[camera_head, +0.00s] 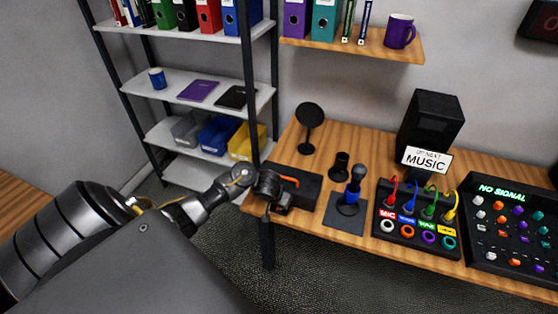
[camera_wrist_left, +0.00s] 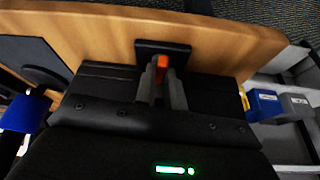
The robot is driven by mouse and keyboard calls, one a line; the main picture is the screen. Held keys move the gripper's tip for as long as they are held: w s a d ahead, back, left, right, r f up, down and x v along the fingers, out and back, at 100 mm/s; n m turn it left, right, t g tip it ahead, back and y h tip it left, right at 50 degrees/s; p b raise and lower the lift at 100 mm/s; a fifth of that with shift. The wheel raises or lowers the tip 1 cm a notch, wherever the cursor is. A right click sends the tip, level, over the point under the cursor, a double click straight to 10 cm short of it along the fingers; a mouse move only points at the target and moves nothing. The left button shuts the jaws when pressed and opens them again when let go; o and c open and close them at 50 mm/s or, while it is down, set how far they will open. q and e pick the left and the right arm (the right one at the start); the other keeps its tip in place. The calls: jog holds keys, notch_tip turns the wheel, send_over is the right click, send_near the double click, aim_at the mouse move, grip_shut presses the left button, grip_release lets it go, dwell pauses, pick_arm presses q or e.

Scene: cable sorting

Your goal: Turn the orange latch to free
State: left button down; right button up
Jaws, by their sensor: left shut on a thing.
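The orange latch (camera_head: 290,180) sits at a black box (camera_head: 308,187) on the left end of the wooden desk. In the left wrist view, the orange latch (camera_wrist_left: 162,61) stands between my two finger tips, in front of a dark plate (camera_wrist_left: 150,46). My left gripper (camera_head: 281,190) reaches the box from the left in the head view. In the left wrist view, my left gripper (camera_wrist_left: 162,78) is shut on the latch, and the fingers hide part of it. My right gripper is in neither view.
On the desk (camera_head: 325,217) stand a round black disc on a stand (camera_head: 310,115), a microphone (camera_head: 356,185), a panel with coloured cables (camera_head: 417,218) and a mixer (camera_head: 513,230). A shelf (camera_head: 190,92) with bins stands behind, left of the desk.

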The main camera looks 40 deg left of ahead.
pick_arm(q)
jog(key=m+p, duration=0.1)
jog(key=m+h+p, duration=0.1)
jog(key=m, duration=0.1)
jog(key=shift+a+r, duration=0.15)
jog(key=shift+a, duration=0.05)
jog(key=m+h+p, duration=0.1)
jog(key=m, duration=0.2)
jog(key=shift+a+h, duration=0.1)
jog(key=shift+h, duration=0.2)
jog(key=m, duration=0.2)
jog(key=shift+w+m+g+h, duration=0.1)
jog(key=shift+m+g+h, duration=0.2)
jog(key=shift+m+h, duration=0.1)
jog(key=shift+a+f+m+g+h+b, duration=0.1)
jog(key=shift+m+g+h+b, duration=0.15)
jog(key=shift+m, duration=0.45)
jog(key=shift+a+f+m+g+h+b, duration=0.15)
jog(key=shift+m+b, duration=0.2)
jog(key=shift+m, duration=0.35)
jog(key=shift+d+r, duration=0.1)
jog(key=c, duration=1.5)
grip_release()
jog(key=shift+r, duration=0.1)
